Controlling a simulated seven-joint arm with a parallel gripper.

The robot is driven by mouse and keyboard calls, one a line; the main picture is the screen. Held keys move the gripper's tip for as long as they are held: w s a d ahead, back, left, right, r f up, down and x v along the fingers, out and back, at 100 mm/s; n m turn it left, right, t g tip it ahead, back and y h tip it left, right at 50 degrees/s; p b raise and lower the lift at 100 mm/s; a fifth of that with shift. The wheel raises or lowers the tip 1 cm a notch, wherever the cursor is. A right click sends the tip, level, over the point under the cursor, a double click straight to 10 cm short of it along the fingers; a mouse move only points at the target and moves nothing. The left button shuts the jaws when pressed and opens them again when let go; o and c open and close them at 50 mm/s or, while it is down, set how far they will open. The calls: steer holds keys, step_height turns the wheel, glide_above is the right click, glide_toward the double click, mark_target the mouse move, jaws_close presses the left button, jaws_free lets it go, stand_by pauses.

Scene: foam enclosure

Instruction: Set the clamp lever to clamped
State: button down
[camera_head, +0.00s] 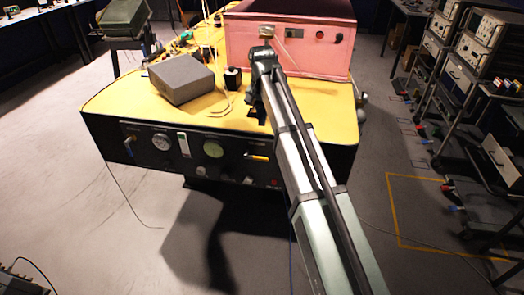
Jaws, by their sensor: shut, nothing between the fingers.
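My gripper (263,51) is at the far end of my arm, in front of the pink box (312,55); it is shut and empty. Just beyond its tip a small tan and metal fitting (267,32) shows on the box's front face. I cannot tell whether the gripper touches it. A short yellow-tipped handle (257,157) sticks out of the black front panel, left of my arm and well below the gripper. Which of these is the clamp lever, and its setting, I cannot tell. My arm hides part of the panel and yellow top.
A grey block (181,79) and a small black part (233,77) lie on the yellow bench top (130,95), with thin wires behind. Dials (161,141) line the black panel. Equipment racks (470,60) stand at right. The floor in front is mostly open.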

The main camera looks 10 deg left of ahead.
step_height(320, 180, down, 14)
steer(key=shift+f, duration=0.1)
stand_by(0.8)
steer(key=shift+d+f+y, duration=0.2)
steer(key=shift+d+y, duration=0.1)
steer(key=shift+y, duration=0.1)
steer(key=shift+d+f+y, duration=0.2)
steer(key=shift+f+y, duration=0.4)
steer(key=shift+y, duration=0.4)
steer(key=shift+d+f, duration=0.1)
steer(key=shift+f, duration=0.4)
steer(key=shift+r, duration=0.1)
steer(key=d+v, duration=0.2)
steer(key=v, duration=1.1)
